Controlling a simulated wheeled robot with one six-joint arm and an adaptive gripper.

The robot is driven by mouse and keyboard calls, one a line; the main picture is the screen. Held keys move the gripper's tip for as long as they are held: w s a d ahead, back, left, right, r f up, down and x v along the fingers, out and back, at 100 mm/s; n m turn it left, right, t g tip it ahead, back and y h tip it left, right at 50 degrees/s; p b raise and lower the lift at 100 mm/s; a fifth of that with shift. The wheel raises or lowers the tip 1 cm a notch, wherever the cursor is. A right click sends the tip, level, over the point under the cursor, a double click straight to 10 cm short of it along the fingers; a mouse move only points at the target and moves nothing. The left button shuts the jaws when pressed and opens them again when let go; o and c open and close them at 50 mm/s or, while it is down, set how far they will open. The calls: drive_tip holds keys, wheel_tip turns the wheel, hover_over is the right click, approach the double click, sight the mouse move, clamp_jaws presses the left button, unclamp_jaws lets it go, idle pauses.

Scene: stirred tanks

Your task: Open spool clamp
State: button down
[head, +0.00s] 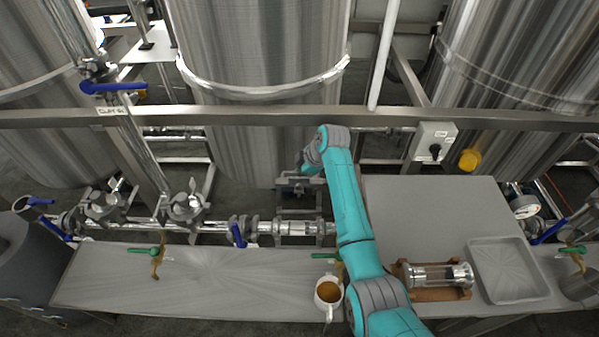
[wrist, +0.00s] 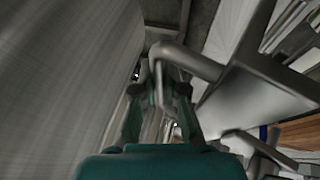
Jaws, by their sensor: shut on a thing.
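My gripper (head: 297,186) is behind the pipe line in the head view, in front of the middle tank, partly hidden by my teal arm. In the wrist view my gripper (wrist: 160,100) has its two dark fingers closed around the end of a grey bent bar (wrist: 190,65). I cannot tell for sure whether this bar belongs to the spool clamp. A short clear spool section (head: 292,228) sits in the pipe line below my gripper. Another glass spool (head: 437,274) lies in a wooden cradle on the right bench.
A bench (head: 220,285) runs along the front, with a mug (head: 328,292) and green-handled valves. A grey tray (head: 505,270) lies at right. A steel beam (head: 230,118) crosses behind my arm. A switch box (head: 434,141) hangs at right.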

drive_tip(key=c, duration=1.2)
unclamp_jaws()
drive_tip(key=v, duration=1.2)
